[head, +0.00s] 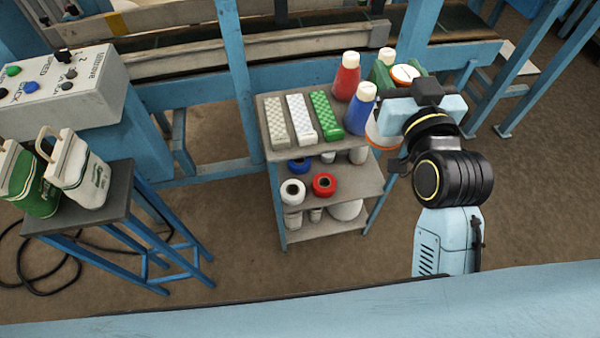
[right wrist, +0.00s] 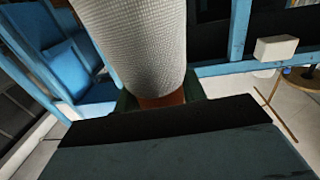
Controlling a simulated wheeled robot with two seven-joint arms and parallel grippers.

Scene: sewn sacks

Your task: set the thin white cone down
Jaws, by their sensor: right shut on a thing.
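The thin white cone (right wrist: 133,45) has a woven-looking surface and a brown-orange core end. It fills the upper middle of the right wrist view. My right gripper (head: 408,80) is shut on its core end; the dark green fingers flank it in the wrist view. In the head view the gripper is over the right side of the small shelf cart (head: 335,180), and a white piece with an orange ring shows between the fingers. Most of the held cone is hard to make out there. My left gripper is out of view.
Red (head: 346,76) and blue (head: 360,108) cones stand on the cart's top, with a green one partly hidden. White and green blocks (head: 324,116) lie at its left. Spools sit below. Blue machine frames stand behind; a side table (head: 120,195) holds two sacks.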

